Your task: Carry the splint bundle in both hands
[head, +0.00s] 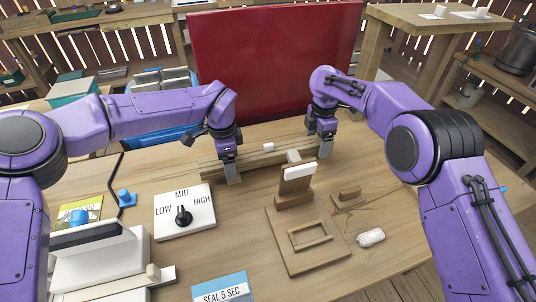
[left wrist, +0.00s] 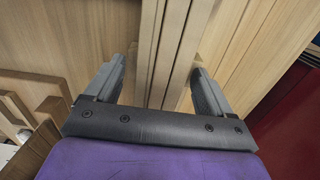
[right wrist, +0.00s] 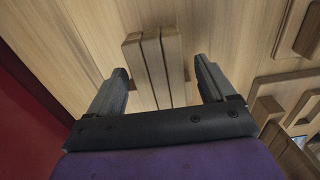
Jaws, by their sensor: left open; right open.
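The splint bundle (head: 264,159), several long pale wooden strips side by side, lies across the table in front of the red panel. My left gripper (head: 230,168) points down at its left part, open. In the left wrist view the strips (left wrist: 172,50) run between the spread fingers (left wrist: 157,68). My right gripper (head: 325,148) points down at its right end, open. In the right wrist view the bundle's squared end (right wrist: 152,60) lies between the spread fingers (right wrist: 160,66). Neither gripper is closed on it; finger contact cannot be told.
A wooden stand with a white-topped upright (head: 298,172) and framed base (head: 308,238) stands in front of the bundle. A dial box (head: 185,210), a white machine (head: 100,262), a blue sign (head: 220,289) and a white roll (head: 370,237) are nearer. The red panel (head: 275,70) rises behind.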

